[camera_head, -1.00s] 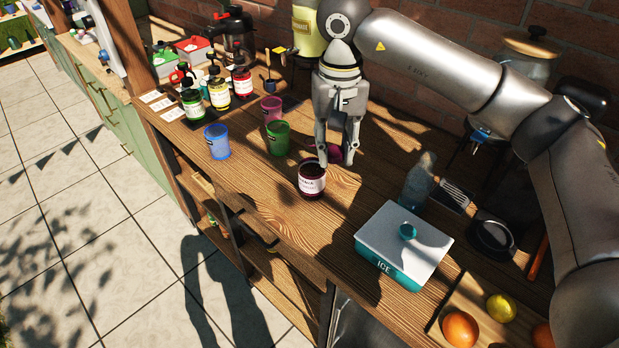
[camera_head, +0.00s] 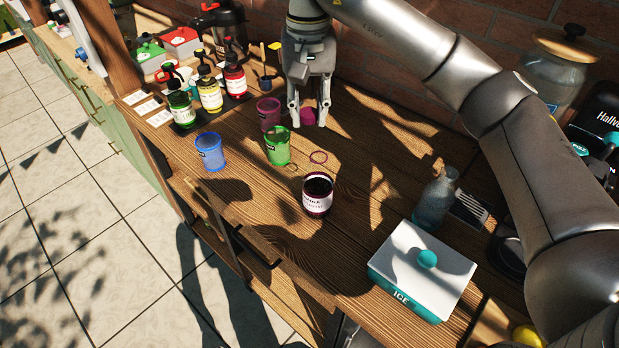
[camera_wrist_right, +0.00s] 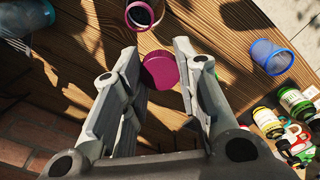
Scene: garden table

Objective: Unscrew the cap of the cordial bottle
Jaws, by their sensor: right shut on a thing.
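The cordial bottle (camera_head: 317,203), dark red with a white label, stands upright on the table with its top open. Its dark mouth also shows at the top of the wrist view (camera_wrist_right: 140,14). My right gripper (camera_head: 307,120) is shut on the magenta cap (camera_head: 308,117), apart from the bottle, farther back on the table. In the wrist view the round cap (camera_wrist_right: 159,70) sits between the two fingertips. I cannot tell whether the cap touches the table. My left gripper is not in view.
A green cup (camera_head: 278,150), a magenta cup (camera_head: 268,112) and a blue cup (camera_head: 210,154) stand nearby. Several pump bottles (camera_head: 210,95) stand at the back left. An ice box (camera_head: 415,265) and a clear bottle (camera_head: 433,205) are to the right. Thin rings (camera_head: 318,157) lie on the table.

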